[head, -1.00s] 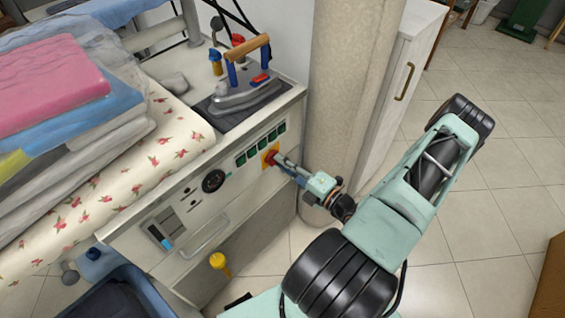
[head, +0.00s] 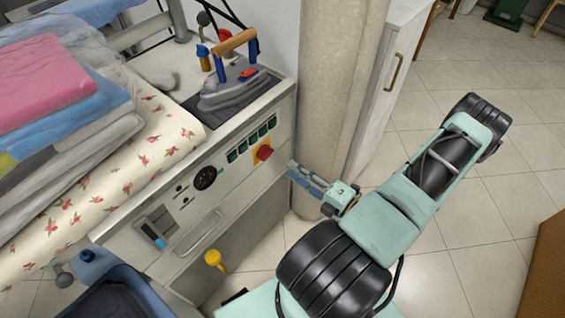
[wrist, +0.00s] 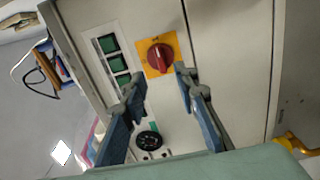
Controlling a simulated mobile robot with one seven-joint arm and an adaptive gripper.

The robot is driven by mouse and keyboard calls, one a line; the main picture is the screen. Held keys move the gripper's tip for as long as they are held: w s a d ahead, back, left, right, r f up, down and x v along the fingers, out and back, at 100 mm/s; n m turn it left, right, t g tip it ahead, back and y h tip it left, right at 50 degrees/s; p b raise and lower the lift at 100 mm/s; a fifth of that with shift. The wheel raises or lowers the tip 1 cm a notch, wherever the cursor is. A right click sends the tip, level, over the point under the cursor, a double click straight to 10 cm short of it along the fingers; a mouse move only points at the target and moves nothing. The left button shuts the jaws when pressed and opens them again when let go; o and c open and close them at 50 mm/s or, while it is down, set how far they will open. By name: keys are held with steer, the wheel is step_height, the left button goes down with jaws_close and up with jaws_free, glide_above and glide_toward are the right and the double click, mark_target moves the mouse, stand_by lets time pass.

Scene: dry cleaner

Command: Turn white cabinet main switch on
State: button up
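The white cabinet (head: 180,190) stands under the ironing surface. Its main switch is a red rotary knob (head: 264,153) on a yellow plate, at the right end of the front panel. In the wrist view the red knob (wrist: 158,57) shows its raised grip nearly upright in the picture, slightly tilted. My gripper (head: 292,172) is to the right of and in front of the knob, clear of it. In the wrist view my gripper (wrist: 156,80) has its two blue fingers apart with nothing between them, and the knob lies beyond the fingertips.
Green buttons (head: 250,139) and a round gauge (head: 205,178) sit left of the knob. An iron (head: 232,85) stands on top. A beige column (head: 340,90) rises just right of the cabinet. A yellow-handled item (head: 214,259) is low in front.

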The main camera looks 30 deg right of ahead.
steer(key=shift+v, duration=1.75)
